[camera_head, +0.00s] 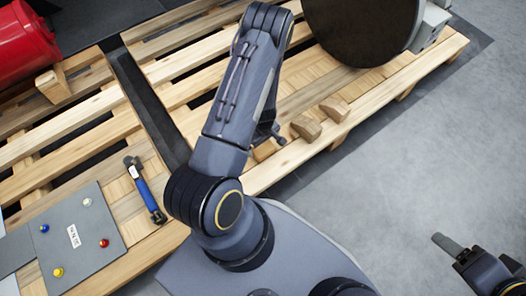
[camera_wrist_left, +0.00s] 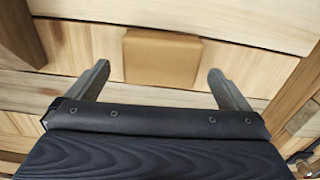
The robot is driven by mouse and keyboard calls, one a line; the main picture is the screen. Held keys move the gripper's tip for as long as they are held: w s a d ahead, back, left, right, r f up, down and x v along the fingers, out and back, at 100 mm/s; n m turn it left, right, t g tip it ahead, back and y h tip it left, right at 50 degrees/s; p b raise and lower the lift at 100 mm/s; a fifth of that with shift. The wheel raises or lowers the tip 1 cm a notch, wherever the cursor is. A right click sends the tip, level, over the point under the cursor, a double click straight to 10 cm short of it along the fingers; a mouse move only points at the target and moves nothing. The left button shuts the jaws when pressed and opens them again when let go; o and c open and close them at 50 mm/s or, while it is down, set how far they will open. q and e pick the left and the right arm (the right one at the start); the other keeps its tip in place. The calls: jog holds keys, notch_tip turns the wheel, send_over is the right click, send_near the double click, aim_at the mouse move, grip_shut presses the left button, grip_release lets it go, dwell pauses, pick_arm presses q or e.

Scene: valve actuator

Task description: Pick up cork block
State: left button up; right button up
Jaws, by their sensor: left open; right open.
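A light brown rectangular cork block (camera_wrist_left: 162,60) lies on the pallet boards in the left wrist view. My left gripper (camera_wrist_left: 160,82) is open there, its two fingers apart on either side of the block's near part, with nothing held. In the head view my left gripper (camera_head: 270,134) is low over the pallet edge, largely hidden by my own arm. A small block (camera_head: 264,151) shows partly beside it, and two more brown blocks (camera_head: 306,127) and (camera_head: 335,108) lie to its right. My right gripper (camera_head: 450,246) is open and empty over the grey floor.
The wooden pallet (camera_head: 130,112) has gaps between its slats. A large dark round part (camera_head: 362,25) stands at the back right. A blue-handled tool (camera_head: 146,190) and a grey panel with coloured knobs (camera_head: 72,262) lie at left. The floor (camera_head: 390,180) at right is clear.

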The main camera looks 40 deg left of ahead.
aim_at(263, 148)
pick_arm(q)
notch_tip(263, 148, down, 4)
jog(key=shift+s+r+b, duration=0.1)
jog(key=shift+r+b, duration=0.05)
jog(key=shift+b, duration=0.55)
jog(key=shift+d+r, duration=0.1)
pick_arm(e)
notch_tip(263, 148, down, 2)
pick_arm(q)
jog(key=c, duration=0.9)
jog(key=shift+c, duration=0.2)
jog(key=shift+r+p, duration=0.45)
notch_tip(263, 148, up, 2)
jog(key=shift+r+p, duration=0.2)
jog(key=shift+p, duration=0.6)
jog(key=s+d+r+p, duration=0.1)
jog(key=s+r+p, duration=0.3)
jog(key=s+r, duration=0.5)
jog(key=s, duration=0.5)
jog(key=shift+d+r, duration=0.25)
jog(key=shift+r, duration=0.15)
pick_arm(e)
notch_tip(263, 148, up, 6)
jog(key=shift+r, duration=0.25)
